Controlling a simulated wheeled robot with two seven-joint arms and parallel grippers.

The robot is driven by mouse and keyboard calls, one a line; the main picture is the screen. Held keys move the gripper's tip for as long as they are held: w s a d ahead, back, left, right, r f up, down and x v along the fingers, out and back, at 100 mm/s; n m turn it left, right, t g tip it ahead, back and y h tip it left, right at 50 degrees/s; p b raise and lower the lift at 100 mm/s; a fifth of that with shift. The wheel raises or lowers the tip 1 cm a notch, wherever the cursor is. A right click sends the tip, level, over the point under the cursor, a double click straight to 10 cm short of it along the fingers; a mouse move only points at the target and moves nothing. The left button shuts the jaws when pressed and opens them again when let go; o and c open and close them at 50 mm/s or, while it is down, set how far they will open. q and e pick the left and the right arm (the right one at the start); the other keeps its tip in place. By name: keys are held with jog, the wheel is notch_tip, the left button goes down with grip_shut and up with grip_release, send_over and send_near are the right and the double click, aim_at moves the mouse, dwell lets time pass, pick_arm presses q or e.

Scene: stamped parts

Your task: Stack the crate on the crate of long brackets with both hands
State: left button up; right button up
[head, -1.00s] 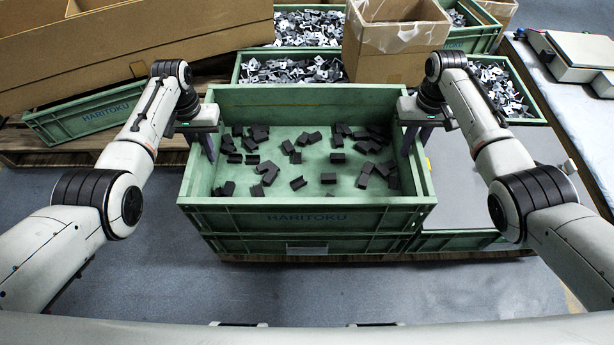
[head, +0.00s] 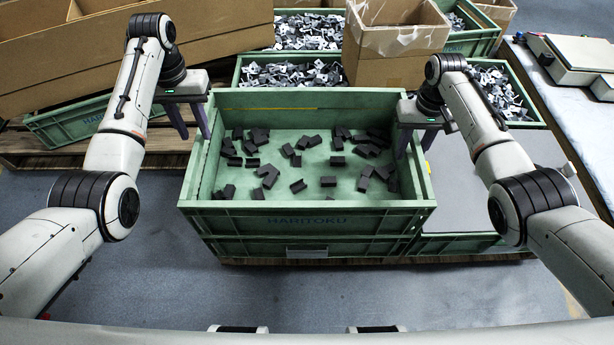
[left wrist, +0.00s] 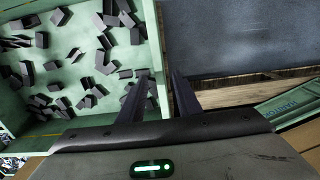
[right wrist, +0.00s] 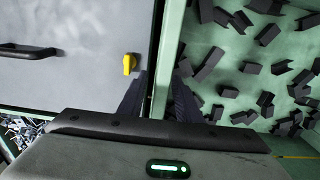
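A green crate (head: 300,219) with loose dark angled parts in it sits level on a second green crate (head: 255,246). The lower crate's contents are hidden. My left gripper (head: 194,136) is open and raised at the upper crate's left wall. In the left wrist view its fingers (left wrist: 160,76) are apart, one on the inner side and one on the outer side of the wall. My right gripper (head: 413,150) is open at the right wall. In the right wrist view its fingers (right wrist: 160,80) are apart, with the wall rim between them.
Behind stand green crates of metal brackets (head: 290,72) and an open cardboard box (head: 398,45). A large cardboard box (head: 200,30) lies at the back left. A grey panel (head: 470,185) with a yellow piece is close on the right. Floor in front is clear.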

pick_arm(q)
jog(key=shift+r, duration=1.1)
pick_arm(e)
jog(key=shift+r, duration=0.15)
notch_tip(320, 180, up, 12)
jog(key=shift+f, duration=0.15)
